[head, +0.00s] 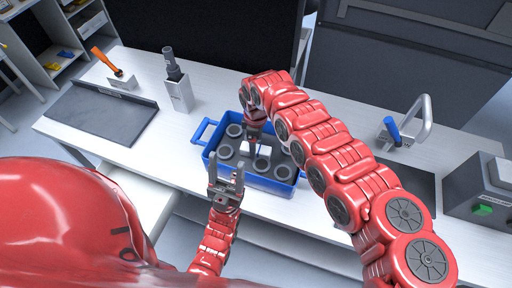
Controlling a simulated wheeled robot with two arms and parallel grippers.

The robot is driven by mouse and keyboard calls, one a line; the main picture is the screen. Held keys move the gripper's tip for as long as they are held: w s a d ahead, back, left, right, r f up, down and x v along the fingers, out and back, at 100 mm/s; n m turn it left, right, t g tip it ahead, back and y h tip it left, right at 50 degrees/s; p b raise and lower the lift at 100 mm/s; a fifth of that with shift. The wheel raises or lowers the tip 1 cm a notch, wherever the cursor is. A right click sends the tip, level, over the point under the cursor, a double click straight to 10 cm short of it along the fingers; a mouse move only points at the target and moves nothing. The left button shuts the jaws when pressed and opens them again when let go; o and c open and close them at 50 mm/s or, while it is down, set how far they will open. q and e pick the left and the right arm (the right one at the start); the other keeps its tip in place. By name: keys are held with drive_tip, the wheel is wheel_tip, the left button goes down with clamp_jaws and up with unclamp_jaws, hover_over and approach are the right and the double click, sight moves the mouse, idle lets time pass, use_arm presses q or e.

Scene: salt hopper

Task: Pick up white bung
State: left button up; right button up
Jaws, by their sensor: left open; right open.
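A small white piece, which may be the white bung (257,150), shows among several dark grey ring-shaped pieces (283,171) in a blue crate (279,186) on the white bench. My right gripper (253,139) is open and points down into the crate, right at the white piece. It partly covers the piece, and I cannot tell whether they touch. My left gripper (226,172) is open and empty, pointing up in front of the crate's near left side. My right arm hides the crate's far right part.
A dark grey tray (98,114) lies at the bench's left. Behind are an orange-handled tool (107,62) in a holder and a dark tool in a white block (179,95). A blue-handled clamp (395,131) and grey box with green button (482,210) are at right.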

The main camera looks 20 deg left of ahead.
wheel_tip(320, 180, down, 2)
drive_tip(key=shift+a+f, duration=0.15)
drive_tip(key=shift+f, duration=0.55)
clamp_jaws()
